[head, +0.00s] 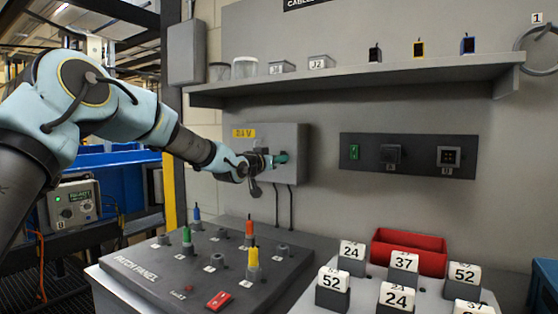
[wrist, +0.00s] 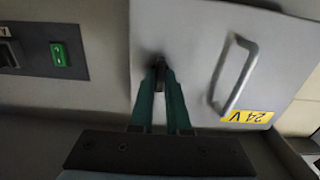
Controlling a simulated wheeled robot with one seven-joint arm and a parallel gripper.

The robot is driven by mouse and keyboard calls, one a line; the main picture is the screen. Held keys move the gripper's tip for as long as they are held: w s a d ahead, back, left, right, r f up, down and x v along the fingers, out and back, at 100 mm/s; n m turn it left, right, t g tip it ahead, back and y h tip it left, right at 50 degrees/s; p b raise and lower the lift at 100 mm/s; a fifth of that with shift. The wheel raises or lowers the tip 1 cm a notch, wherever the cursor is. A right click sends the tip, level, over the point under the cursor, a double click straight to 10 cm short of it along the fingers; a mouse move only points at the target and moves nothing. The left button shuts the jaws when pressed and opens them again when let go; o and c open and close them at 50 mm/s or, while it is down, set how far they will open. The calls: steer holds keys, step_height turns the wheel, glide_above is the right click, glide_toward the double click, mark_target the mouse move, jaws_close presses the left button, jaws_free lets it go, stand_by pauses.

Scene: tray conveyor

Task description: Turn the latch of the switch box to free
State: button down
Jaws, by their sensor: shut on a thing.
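The switch box (head: 290,137) is a grey box on the wall with a yellow 24 V label (head: 243,133). In the wrist view its door (wrist: 195,35) fills the upper middle, with a grey bar handle (wrist: 234,75) and the label (wrist: 250,117) to the right. My gripper (head: 281,158) is at the front of the box. In the wrist view its two teal fingers (wrist: 161,75) are shut on the small dark latch (wrist: 159,62) near the door's edge. The fingers cover much of the latch, so its exact angle is unclear.
A dark wall panel (head: 408,168) with a green switch (head: 354,152) is right of the box. A shelf (head: 360,77) with small items is above. Below are the patch panel (head: 145,268) with upright coloured plugs, a red bin (head: 409,253) and numbered blocks.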

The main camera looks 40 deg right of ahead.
stand_by(0.4)
steer(key=c, duration=0.9)
jaws_free()
steer(key=shift+a, duration=0.1)
steer(key=b+v, duration=0.3)
steer(key=v, duration=0.7)
steer(key=shift+s+a, duration=0.1)
steer(key=shift+a, duration=0.2)
